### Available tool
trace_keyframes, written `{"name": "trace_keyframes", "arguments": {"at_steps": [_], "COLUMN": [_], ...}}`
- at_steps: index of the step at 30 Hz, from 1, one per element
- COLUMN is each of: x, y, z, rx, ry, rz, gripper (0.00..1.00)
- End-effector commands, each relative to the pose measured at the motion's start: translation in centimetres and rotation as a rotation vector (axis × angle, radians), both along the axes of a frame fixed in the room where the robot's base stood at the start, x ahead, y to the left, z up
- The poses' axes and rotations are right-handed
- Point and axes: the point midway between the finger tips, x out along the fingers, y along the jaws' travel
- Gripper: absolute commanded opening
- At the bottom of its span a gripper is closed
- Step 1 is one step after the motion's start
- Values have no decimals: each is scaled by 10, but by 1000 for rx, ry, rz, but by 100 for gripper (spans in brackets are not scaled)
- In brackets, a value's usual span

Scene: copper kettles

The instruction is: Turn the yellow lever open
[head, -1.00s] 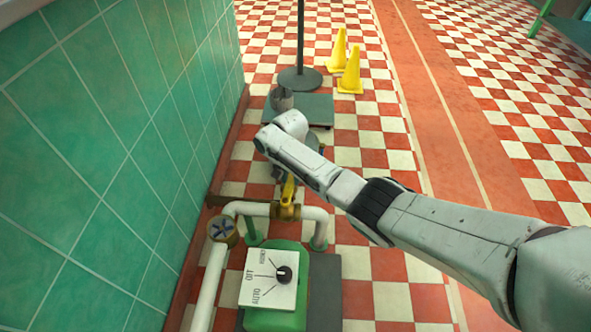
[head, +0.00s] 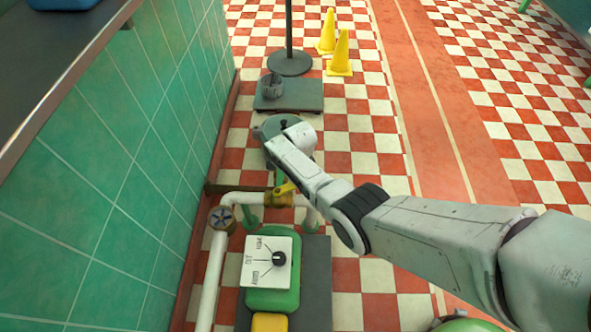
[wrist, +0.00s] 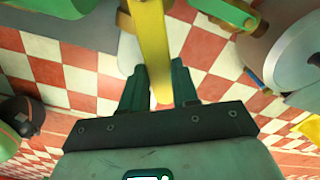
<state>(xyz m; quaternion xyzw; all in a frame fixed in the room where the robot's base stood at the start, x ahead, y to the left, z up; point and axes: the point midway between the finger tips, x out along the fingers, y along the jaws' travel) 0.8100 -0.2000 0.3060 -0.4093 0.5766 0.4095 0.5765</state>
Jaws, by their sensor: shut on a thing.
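The yellow lever (head: 286,189) sits on the brass valve body (head: 277,199) in the white pipe, leaning up to the right in the head view. In the wrist view the lever (wrist: 151,50) runs down from the top edge to between the two dark green fingers of my gripper (wrist: 159,80). My gripper is shut on the lever. In the head view my arm's last link hides most of the gripper.
A green box with a dial plate (head: 262,262) stands in front. The tiled wall (head: 110,190) borders the left. Checkered floor (head: 370,260) lies open right.

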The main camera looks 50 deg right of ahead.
Motion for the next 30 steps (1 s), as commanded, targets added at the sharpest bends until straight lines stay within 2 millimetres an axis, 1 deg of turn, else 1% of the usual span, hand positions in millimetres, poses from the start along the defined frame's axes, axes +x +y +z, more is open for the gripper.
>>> {"name": "trace_keyframes", "arguments": {"at_steps": [1, 6, 15, 21, 30], "x": [-5, -15, -28, -32, -34], "y": [2, 8, 16, 20, 23], "z": [4, 3, 2, 1, 0], "rx": [2, 1, -1, -1, -1], "ry": [3, 4, 4, 1, 3], "rz": [-42, -193, -400, -480, -523], "gripper": [0, 0, 0, 0, 0]}}
